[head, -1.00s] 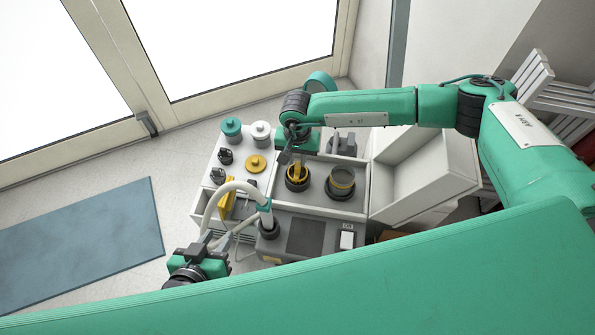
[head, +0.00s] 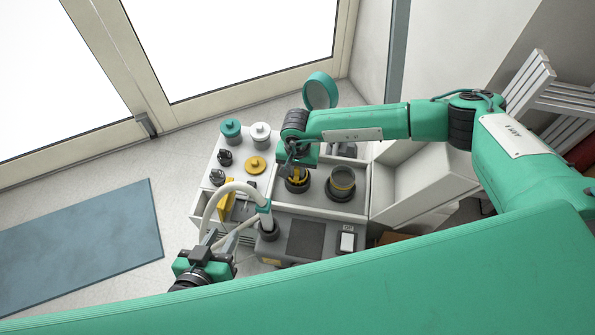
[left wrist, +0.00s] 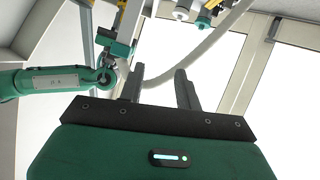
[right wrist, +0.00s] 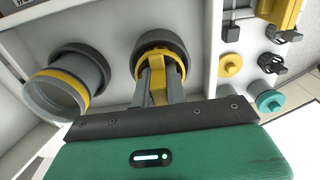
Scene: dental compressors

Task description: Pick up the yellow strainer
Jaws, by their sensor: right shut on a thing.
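The yellow strainer (right wrist: 158,85) has an upright yellow handle and a yellow ring, and sits in a dark round cup in the right wrist view. In the head view, its yellow ring (head: 297,184) shows just below my right gripper (head: 290,165), which hides the handle. My right gripper (right wrist: 160,92) is shut on the strainer's handle, with a finger on each side. My left gripper (head: 216,246) is beside the front left of the unit, near the pale hose. In the left wrist view my left gripper (left wrist: 160,85) has its fingers apart with nothing between them.
A second round cup with a yellow band (head: 342,180) stands right of the strainer. On the left are a yellow disc (head: 256,165), teal (head: 231,130) and white (head: 261,133) caps, dark knobs and a curved hose (head: 228,189). A white open bin (head: 400,185) stands right.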

